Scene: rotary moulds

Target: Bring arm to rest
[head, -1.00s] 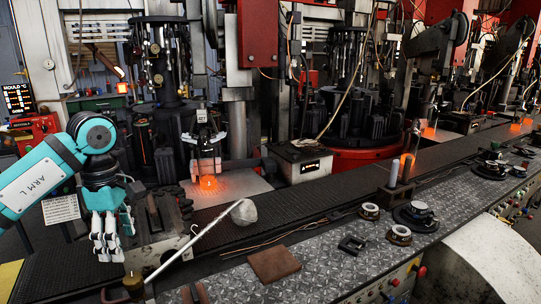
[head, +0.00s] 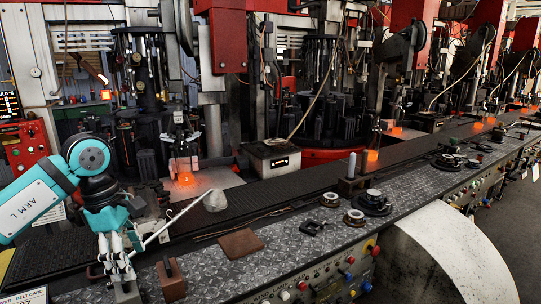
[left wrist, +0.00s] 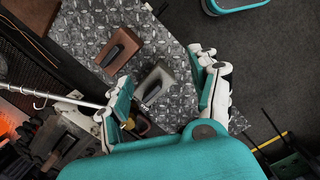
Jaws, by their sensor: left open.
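My left gripper (head: 118,266) hangs fingers down over the near left end of the bench, at the lower left of the head view. A grey block with a dark handle (head: 126,292) is just below its fingertips. In the left wrist view the gripper (left wrist: 163,76) is open, with its fingers apart and the grey block (left wrist: 154,86) showing between them. I cannot tell whether a finger touches it. My right gripper is in neither view.
A brown block with a handle (head: 172,280) stands beside the grey one. A long rod with a pale head (head: 214,201) slants close to the fingers. A brown plate (head: 240,243) lies on the metal bench. Glowing glass (head: 184,176) is behind the dark conveyor (head: 270,193).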

